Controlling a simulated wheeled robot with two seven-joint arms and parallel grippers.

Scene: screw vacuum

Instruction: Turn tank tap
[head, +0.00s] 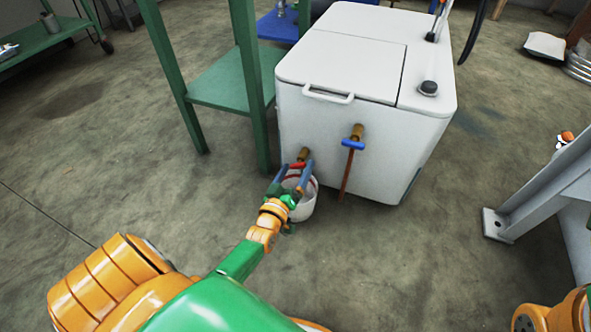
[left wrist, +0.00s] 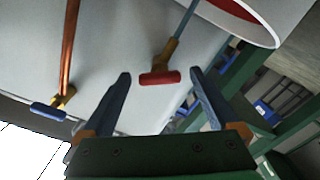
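The white tank (head: 345,110) stands on the floor ahead and has two brass taps low on its front. The left tap has a red handle (head: 298,164); the red handle also shows in the left wrist view (left wrist: 158,78). The right tap has a blue handle (head: 353,144), also in the left wrist view (left wrist: 47,111). My left gripper (head: 294,173) is open at the red tap. In the left wrist view its fingers (left wrist: 161,88) stand wide apart, with the red handle between their tips and no visible grip on it. My right gripper is out of view.
A white bucket (head: 306,207) stands under the red tap, just below my left gripper. A reddish pipe (head: 346,178) hangs below the blue tap. A green frame table (head: 218,85) stands close on the left. A grey metal frame (head: 540,190) is at right. Floor between is clear.

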